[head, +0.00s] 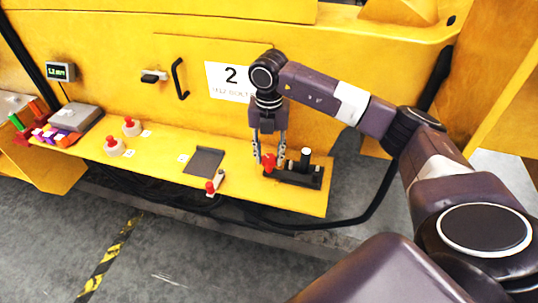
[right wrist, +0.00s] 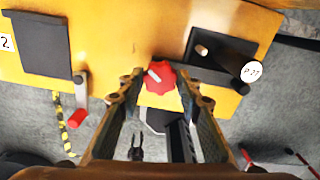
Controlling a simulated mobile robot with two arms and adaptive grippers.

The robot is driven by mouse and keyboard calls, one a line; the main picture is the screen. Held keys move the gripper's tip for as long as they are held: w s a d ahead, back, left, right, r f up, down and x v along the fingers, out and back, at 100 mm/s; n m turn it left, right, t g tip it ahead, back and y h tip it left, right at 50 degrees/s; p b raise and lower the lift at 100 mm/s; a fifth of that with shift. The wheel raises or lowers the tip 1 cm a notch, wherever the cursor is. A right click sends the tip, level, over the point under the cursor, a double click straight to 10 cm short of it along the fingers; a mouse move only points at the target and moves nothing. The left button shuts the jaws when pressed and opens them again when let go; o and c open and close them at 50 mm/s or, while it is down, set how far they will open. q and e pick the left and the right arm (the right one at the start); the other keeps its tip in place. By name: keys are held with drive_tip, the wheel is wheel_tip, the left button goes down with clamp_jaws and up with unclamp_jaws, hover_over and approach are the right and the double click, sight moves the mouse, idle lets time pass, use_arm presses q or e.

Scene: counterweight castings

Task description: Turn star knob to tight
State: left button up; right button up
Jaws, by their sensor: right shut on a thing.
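The red star knob (head: 268,161) is at the left end of a dark block (head: 292,175) on the yellow ledge, near its right end. In the right wrist view the knob (right wrist: 163,80) has rounded lobes and a pale bar on it. My right gripper (head: 269,155) points down over the knob, with a finger on each side. It is shut on the knob; in the right wrist view the fingertips (right wrist: 160,84) flank it. The underside of the knob is hidden. I cannot read a tight mark. My left gripper is out of view.
A white-topped black post (head: 305,154) stands close right of the knob. A dark plate (head: 204,161) and a small red-tipped lever (head: 214,183) lie to the left. Red-knobbed pieces (head: 131,126) stand further left. The yellow wall rises close behind; the ledge's front edge is near.

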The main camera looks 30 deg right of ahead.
sight(269, 158)
drive_tip(key=m, duration=0.4)
drive_tip(key=shift+r+m, duration=0.1)
drive_tip(key=shift+m, duration=2.5)
drive_tip(key=shift+w, duration=0.1)
drive_tip(key=o, duration=1.2)
drive_tip(key=shift+c, duration=0.2)
wheel_tip(269, 158, up, 12)
